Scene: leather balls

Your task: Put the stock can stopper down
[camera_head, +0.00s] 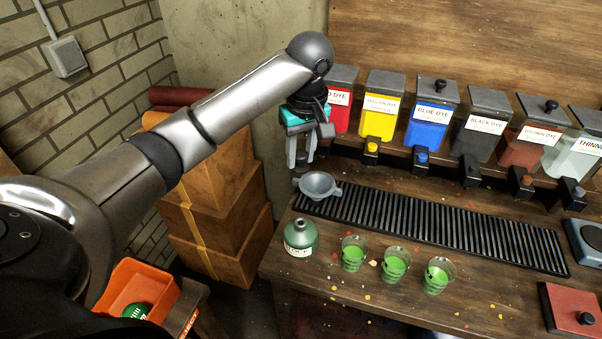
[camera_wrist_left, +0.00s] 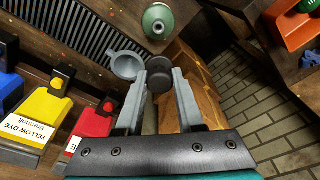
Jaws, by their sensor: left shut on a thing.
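The stock can (camera_head: 301,238) is a green, rounded can with a pale label, upright near the left front corner of the bench. Its top opening shows uncovered in the left wrist view (camera_wrist_left: 158,20). My left gripper (camera_head: 299,162) is shut on the dark round stopper (camera_wrist_left: 160,79), which shows between its fingertips in the left wrist view. The stopper is mostly hidden in the head view. My right gripper is not in view.
Several glasses of green liquid, one here (camera_head: 396,263), stand right of the can. A black ribbed mat (camera_head: 440,228) runs along the bench (camera_head: 500,295). Dye dispensers, such as the yellow one (camera_head: 379,120), line the back. Cardboard boxes (camera_head: 215,225) stand left of the bench.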

